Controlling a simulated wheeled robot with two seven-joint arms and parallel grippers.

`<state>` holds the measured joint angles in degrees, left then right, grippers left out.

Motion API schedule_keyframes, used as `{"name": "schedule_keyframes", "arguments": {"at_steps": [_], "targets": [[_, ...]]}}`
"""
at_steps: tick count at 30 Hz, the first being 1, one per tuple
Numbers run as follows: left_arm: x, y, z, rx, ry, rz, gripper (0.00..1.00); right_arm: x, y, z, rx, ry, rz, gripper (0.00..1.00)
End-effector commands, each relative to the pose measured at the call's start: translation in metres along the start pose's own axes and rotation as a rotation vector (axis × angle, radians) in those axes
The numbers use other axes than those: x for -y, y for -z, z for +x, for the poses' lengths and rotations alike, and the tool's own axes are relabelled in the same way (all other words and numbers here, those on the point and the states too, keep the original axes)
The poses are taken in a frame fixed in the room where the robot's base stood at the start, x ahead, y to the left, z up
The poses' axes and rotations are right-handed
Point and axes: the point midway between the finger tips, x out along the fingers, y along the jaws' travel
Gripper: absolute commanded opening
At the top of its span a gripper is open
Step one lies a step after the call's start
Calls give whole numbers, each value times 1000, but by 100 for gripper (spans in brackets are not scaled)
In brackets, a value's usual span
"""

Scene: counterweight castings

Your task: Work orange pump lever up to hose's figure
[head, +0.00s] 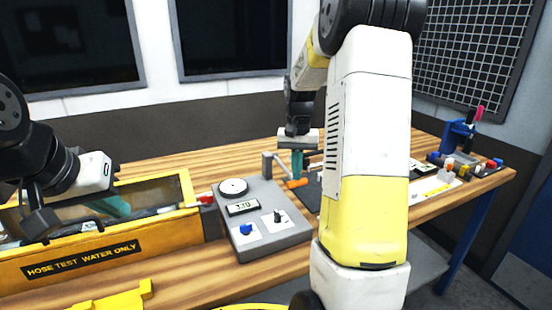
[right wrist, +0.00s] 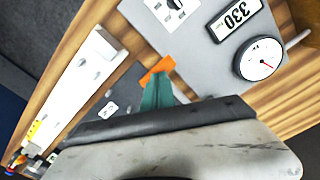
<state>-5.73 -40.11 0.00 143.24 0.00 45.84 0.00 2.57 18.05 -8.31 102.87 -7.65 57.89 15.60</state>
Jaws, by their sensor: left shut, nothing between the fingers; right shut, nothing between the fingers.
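The orange pump lever (head: 297,183) sticks out at the far right side of the grey pump box (head: 290,236); its orange end (right wrist: 157,68) also shows in the right wrist view. My right gripper (head: 298,164) is shut, its teal fingertips at the lever's orange end, with nothing held; whether they touch it I cannot tell. The box carries a round gauge (head: 233,187) and a display (head: 243,207) that appears to read 330. A dark hose (head: 70,229) lies in the yellow trough (head: 190,226); its figure is not legible. My left gripper (head: 118,207) is shut and empty over the trough.
A blue knob (head: 246,229) and a black knob (head: 279,217) sit on the box's front. A blue vise-like stand (head: 458,136) and small coloured parts occupy the bench's right end. The wooden bench (head: 200,272) is clear in front of the box.

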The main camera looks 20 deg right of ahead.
Motion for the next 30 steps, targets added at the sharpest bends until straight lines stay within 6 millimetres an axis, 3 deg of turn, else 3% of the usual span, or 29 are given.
{"name": "schedule_keyframes", "arguments": {"at_steps": [11,30], "targets": [[0,0,0,0,0,0,0,1,1,-2,-3,2,-1,0],[0,0,0,0,0,0,0,0,0,-47,0,1,0,0]]}}
